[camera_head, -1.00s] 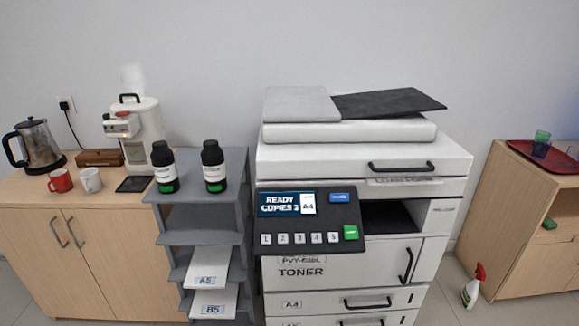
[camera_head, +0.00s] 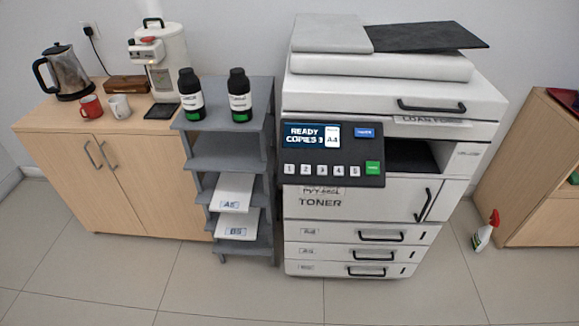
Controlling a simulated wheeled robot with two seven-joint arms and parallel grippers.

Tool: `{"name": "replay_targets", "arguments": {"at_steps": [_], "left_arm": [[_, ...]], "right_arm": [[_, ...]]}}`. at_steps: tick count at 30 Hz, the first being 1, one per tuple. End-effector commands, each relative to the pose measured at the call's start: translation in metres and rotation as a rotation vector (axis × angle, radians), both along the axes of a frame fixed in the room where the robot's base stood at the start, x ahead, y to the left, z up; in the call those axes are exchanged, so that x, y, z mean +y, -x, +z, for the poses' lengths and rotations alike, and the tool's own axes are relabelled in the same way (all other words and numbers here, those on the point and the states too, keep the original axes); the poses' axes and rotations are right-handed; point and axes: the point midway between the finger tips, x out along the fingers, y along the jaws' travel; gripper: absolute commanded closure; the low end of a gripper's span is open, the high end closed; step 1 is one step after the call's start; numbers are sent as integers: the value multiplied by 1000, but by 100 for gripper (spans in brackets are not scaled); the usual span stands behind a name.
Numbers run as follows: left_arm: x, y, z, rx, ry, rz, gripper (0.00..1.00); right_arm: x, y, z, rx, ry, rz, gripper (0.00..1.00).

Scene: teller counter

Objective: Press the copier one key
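The copier (camera_head: 390,82) stands right of centre against the wall, with its lid closed. Its dark control panel (camera_head: 372,159) faces me at the front left. The panel has a row of white number keys; the one key (camera_head: 289,169) is the leftmost. A green key (camera_head: 372,168) sits at the right end of the row. The screen (camera_head: 310,136) reads "READY", "COPIES 3" and A4. Neither of my grippers shows in the head view.
A grey shelf rack (camera_head: 228,152) with two black toner bottles and paper stacks stands left of the copier. A wooden cabinet (camera_head: 140,190) with a kettle, mugs and coffee machine is further left. A spray bottle (camera_head: 486,232) stands on the floor at right. The front floor is clear.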

Motion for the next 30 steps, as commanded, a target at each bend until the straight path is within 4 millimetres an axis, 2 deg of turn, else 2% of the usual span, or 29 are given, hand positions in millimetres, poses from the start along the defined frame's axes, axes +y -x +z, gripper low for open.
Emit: {"name": "replay_targets", "arguments": {"at_steps": [14,17,23,30], "left_arm": [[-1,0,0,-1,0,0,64],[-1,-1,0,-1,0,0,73],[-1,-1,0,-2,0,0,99],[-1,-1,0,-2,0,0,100]], "right_arm": [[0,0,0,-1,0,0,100],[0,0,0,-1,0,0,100],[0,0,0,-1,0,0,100],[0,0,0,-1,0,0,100]]}}
